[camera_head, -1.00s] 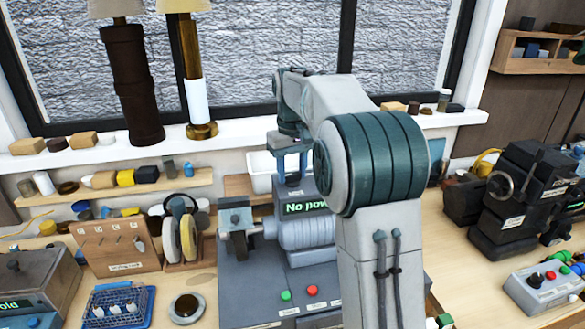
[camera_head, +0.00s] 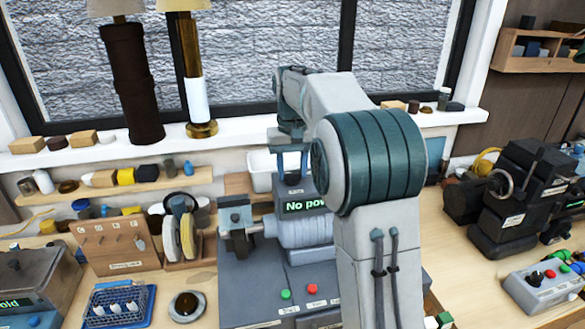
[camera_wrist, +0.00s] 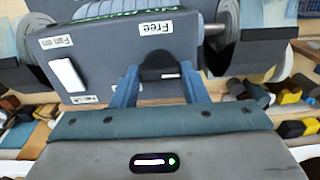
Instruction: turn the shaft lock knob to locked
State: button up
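The dark shaft lock knob (camera_wrist: 161,60) is on the grey machine housing (camera_wrist: 105,50) in the wrist view. A label reading "Free" (camera_wrist: 155,28), upside down there, sits just beyond it. My gripper (camera_wrist: 160,72) has its two blue fingers apart, one on each side of the knob. Whether the fingertips touch the knob is unclear. In the head view my gripper (camera_head: 292,163) points down behind the machine's display (camera_head: 304,206), which begins "No pow". The knob is hidden there.
A white switch (camera_wrist: 67,75) labelled "Fan on" is beside the knob. A window sill (camera_head: 85,153) with lamps runs behind the machine. Buffing wheels (camera_head: 180,235) and a peg board (camera_head: 115,250) stand at left. A dark machine (camera_head: 520,195) stands at right.

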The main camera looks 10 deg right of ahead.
aim_at(292, 172)
jog(key=o, duration=0.4)
jog(key=shift+r, duration=0.1)
notch_tip(292, 172, up, 14)
jog(key=shift+f, duration=0.15)
dwell(0.3)
jog(key=s+f+t+b, duration=0.1)
jog(key=s+f+b, duration=0.1)
jog(key=s+f, duration=0.6)
jog(key=s+f+t+b, duration=0.1)
jog(key=s+f+b, duration=0.1)
jog(key=s+f, duration=0.7)
jog(key=s+f+t+b, duration=0.1)
jog(key=s+f+b, duration=0.1)
jog(key=s+f, duration=0.6)
jog(key=shift+s+a+f+t, duration=0.1)
jog(key=shift+s+f+t, duration=0.1)
jog(key=shift+s, duration=1)
jog(key=shift+s+f+t, duration=0.2)
jog(key=shift+s, duration=1)
